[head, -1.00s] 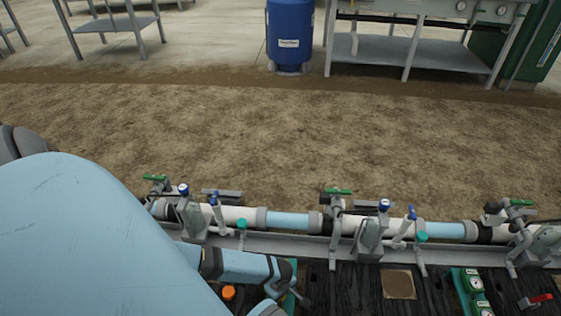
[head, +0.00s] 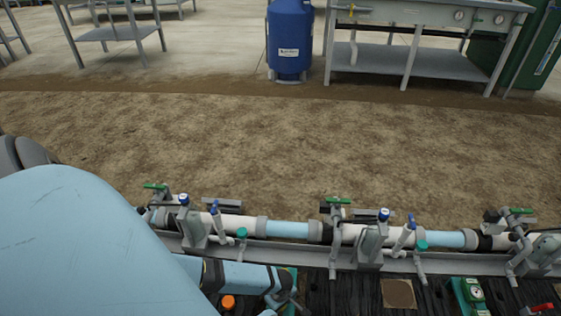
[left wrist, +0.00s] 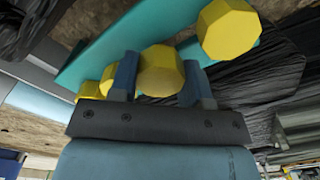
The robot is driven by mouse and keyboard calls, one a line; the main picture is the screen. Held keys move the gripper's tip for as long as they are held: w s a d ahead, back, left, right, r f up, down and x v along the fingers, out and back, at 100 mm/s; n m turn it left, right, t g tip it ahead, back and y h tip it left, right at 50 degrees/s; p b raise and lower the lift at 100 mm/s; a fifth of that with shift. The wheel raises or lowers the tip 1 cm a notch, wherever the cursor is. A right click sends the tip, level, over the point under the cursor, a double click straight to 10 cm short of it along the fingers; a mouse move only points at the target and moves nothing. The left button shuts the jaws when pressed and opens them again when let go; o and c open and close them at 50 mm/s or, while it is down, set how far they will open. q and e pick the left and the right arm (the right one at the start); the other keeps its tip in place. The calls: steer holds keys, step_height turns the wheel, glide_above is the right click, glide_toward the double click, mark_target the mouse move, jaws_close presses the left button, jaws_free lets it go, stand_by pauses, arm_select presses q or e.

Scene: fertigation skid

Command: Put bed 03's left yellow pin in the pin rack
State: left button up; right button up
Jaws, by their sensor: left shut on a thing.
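In the left wrist view my left gripper (left wrist: 157,78) is shut on a yellow pin (left wrist: 160,71), whose faceted head sits between the two dark blue fingers. Another yellow pin (left wrist: 229,29) stands to the right, apart from the fingers. More yellow heads (left wrist: 108,79) show at the left, partly behind a finger. A teal strip (left wrist: 135,42) runs behind them; I cannot tell whether the held pin is seated in it. In the head view my left arm covers the lower left, and the fingers and pin are hidden. I cannot identify the pin rack or bed label. My right gripper is not in view.
A pipe manifold (head: 288,229) with green-handled valves (head: 338,200) and blue-capped fittings crosses the head view beyond my left arm. An orange cap (head: 228,302) lies close to the arm. Bare soil lies beyond the pipes.

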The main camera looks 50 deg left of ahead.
arm_select(q)
steer(key=shift+f, duration=0.25)
steer(key=shift+f+b, duration=0.3)
steer(key=shift+f, duration=0.05)
steer(key=o, duration=1)
steer(key=shift+r, duration=0.1)
